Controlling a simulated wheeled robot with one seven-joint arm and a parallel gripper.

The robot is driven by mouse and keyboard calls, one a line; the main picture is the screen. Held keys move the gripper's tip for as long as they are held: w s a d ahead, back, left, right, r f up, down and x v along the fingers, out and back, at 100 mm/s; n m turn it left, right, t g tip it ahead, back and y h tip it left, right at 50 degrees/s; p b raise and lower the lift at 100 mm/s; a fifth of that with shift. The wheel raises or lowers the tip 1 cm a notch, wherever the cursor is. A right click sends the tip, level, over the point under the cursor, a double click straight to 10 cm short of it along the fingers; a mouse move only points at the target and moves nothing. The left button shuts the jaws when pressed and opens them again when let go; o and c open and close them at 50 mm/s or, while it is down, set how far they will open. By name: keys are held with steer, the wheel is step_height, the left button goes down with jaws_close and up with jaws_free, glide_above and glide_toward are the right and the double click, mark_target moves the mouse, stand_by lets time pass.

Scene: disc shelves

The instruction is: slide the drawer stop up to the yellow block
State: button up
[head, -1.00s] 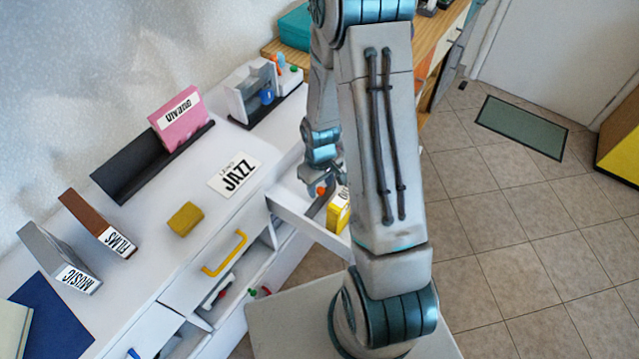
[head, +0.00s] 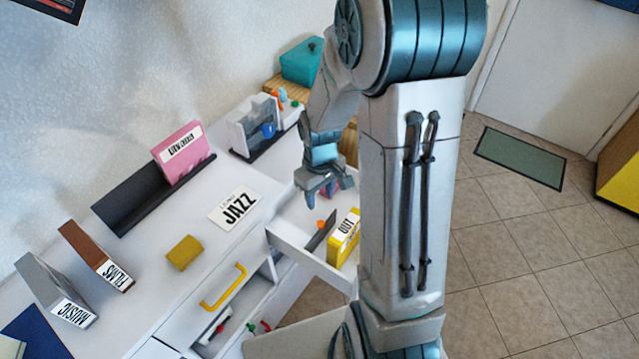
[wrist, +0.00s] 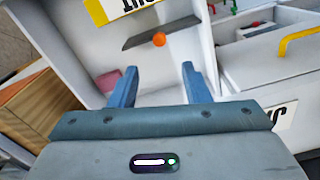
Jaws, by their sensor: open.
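The drawer stop is a thin dark plate (head: 318,238) with an orange knob (head: 320,224), standing in the open white drawer (head: 300,247). The yellow block (head: 344,238), labelled OUT, stands in the same drawer to the right of the plate, with a small gap between them. In the wrist view the plate (wrist: 165,30) and the block (wrist: 97,13) show at the top, clearly apart. My gripper (head: 323,190) is open and empty at the drawer's back part, away from the knob. Its two fingers (wrist: 157,85) have nothing between them.
A pink thing (wrist: 108,82) lies in the drawer near my left finger. Another yellow block (head: 184,253) sits on the white top, near a JAZZ card (head: 238,208). A yellow handle (head: 223,287) is on the neighbouring drawer front. The drawer walls stand around my gripper.

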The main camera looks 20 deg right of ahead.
steer(key=shift+r, duration=1.8)
